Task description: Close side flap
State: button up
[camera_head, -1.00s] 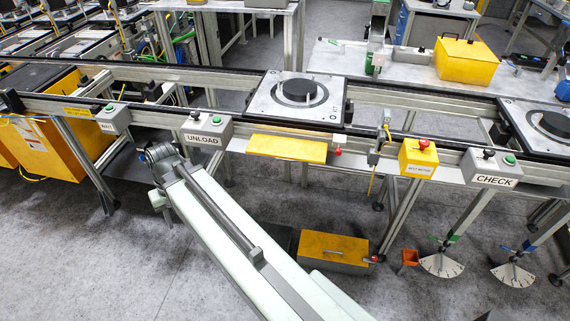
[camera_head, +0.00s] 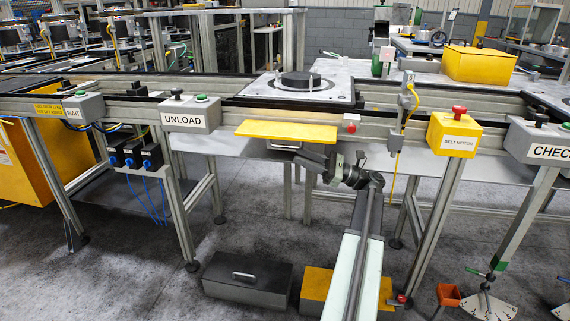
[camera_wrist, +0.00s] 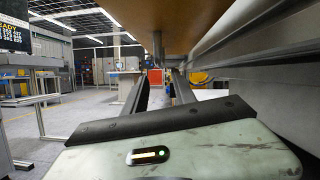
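The side flap (camera_head: 287,130) is a yellow plate that sticks out roughly level from the front of the conveyor, right of the UNLOAD box. A handle shows just under it. My gripper (camera_head: 306,166) is below the flap's right part, pointing left. Its two dark fingers look spread, with nothing between them. In the wrist view a broad brown surface (camera_wrist: 190,22) hangs overhead, likely the flap's underside. Two dark bars, likely the fingers (camera_wrist: 158,92), stand apart below it. I cannot tell whether the gripper touches the flap.
The UNLOAD box (camera_head: 186,114) is left of the flap, the belt motor box (camera_head: 453,134) right. A cable post (camera_head: 404,120) stands between flap and motor box. A pallet (camera_head: 297,90) sits on the conveyor above. A grey box (camera_head: 247,281) and a yellow box (camera_head: 317,286) lie on the floor.

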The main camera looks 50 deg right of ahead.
aim_at(284, 146)
jog(key=p+x, duration=0.1)
jog(key=x, duration=0.2)
jog(key=r+p+x, duration=0.1)
jog(key=p+x, duration=0.1)
jog(key=x, duration=0.1)
jog(key=shift+d+r, duration=0.1)
jog(key=shift+w, duration=0.2)
jog(key=shift+c, duration=0.2)
grip_shut()
jog(key=shift+a, duration=0.2)
dwell(1.0)
